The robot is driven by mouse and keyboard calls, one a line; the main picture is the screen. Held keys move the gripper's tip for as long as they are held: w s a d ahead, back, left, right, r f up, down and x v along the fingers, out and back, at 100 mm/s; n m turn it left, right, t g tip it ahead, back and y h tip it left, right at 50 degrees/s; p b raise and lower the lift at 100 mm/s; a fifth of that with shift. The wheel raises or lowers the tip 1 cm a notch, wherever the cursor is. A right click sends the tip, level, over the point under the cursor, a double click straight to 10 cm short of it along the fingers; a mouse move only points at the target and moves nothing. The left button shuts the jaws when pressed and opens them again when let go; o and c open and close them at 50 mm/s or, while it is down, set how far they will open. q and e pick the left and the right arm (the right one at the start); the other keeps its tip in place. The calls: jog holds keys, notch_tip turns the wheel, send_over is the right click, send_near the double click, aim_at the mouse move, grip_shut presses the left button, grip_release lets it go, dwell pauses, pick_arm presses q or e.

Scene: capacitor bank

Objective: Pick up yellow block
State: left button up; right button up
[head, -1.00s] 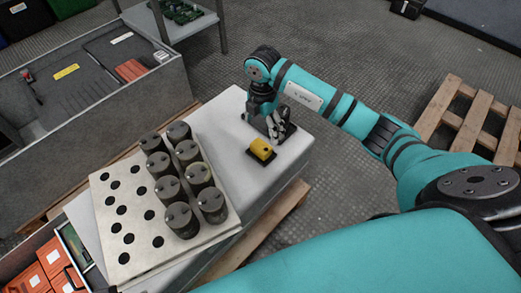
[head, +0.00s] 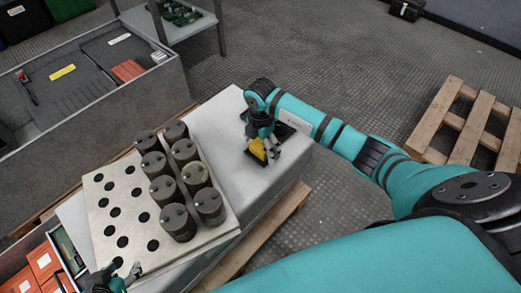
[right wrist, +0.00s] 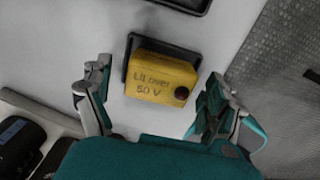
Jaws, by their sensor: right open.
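The yellow block (head: 257,149), marked "50 V" and with a dark round knob, sits in a small black tray on the light table top. It also shows in the right wrist view (right wrist: 163,78). My right gripper (head: 264,143) is just above the block. In the right wrist view my right gripper (right wrist: 159,76) is open, with one finger on each side of the block and gaps between. My left gripper (head: 128,274) is at the lower left, by the front corner of the perforated plate. It is too small to tell whether it is open or shut.
A perforated plate (head: 103,205) with several dark cylinders (head: 180,222) stands left of the block. A second black tray (right wrist: 185,3) lies beyond the block. A wooden pallet (head: 462,125) is on the floor at right. The table top behind the cylinders is clear.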

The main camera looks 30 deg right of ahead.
aim_at(261, 146)
jog(key=shift+c, duration=0.2)
jog(key=c, duration=1.3)
jog(key=shift+r, duration=0.15)
